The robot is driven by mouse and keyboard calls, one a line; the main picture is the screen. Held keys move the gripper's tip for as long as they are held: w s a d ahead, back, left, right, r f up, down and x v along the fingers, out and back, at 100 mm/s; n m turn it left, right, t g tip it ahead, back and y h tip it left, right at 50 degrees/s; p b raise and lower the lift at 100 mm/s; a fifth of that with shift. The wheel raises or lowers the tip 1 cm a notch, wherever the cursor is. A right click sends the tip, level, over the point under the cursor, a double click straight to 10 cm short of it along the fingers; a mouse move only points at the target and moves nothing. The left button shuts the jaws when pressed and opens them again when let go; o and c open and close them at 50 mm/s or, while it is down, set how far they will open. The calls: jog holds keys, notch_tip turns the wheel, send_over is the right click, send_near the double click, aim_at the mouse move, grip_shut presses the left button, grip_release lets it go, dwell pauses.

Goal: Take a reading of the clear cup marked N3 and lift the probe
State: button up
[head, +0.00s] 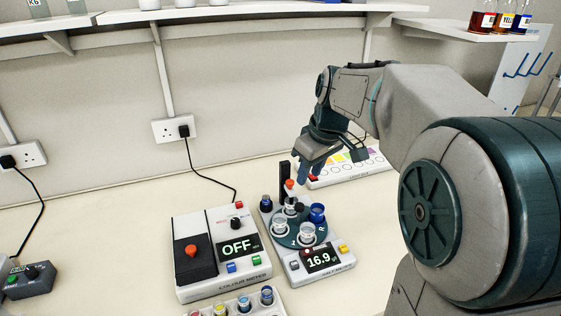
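A small instrument (292,262) with a display reading about 16.9 stands on the bench. Its dark teal round plate (284,232) carries clear cups, one at the front (307,232), and a blue cup (317,212). I cannot read an N3 mark on any cup. A dark upright post (284,178) stands at the back of the instrument, with a red-orange knob (289,185) beside it. The probe's tip cannot be made out among the cups. My gripper (306,175) points down just above and behind the knob. Its finger gap is not clear from here.
A colour meter (222,285) showing OFF stands left of the instrument. A rack of small coloured vials (229,308) is in front. A white tray with coloured marks (360,170) lies behind my gripper. The bench at far left is mostly clear around a grey box (30,280).

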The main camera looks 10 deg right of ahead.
aim_at(290, 181)
jog(key=w+d+f+n+y, duration=0.1)
jog(key=w+d+n, duration=0.1)
jog(key=w, duration=0.5)
jog(key=w+d+n+y, duration=0.1)
jog(key=w+d+n, duration=0.15)
jog(key=w, duration=0.35)
jog(key=x, duration=0.4)
jog(key=p+x, duration=0.1)
jog(key=x, duration=0.4)
jog(key=p+x, duration=0.1)
jog(key=x, duration=0.4)
jog(key=shift+a, duration=0.35)
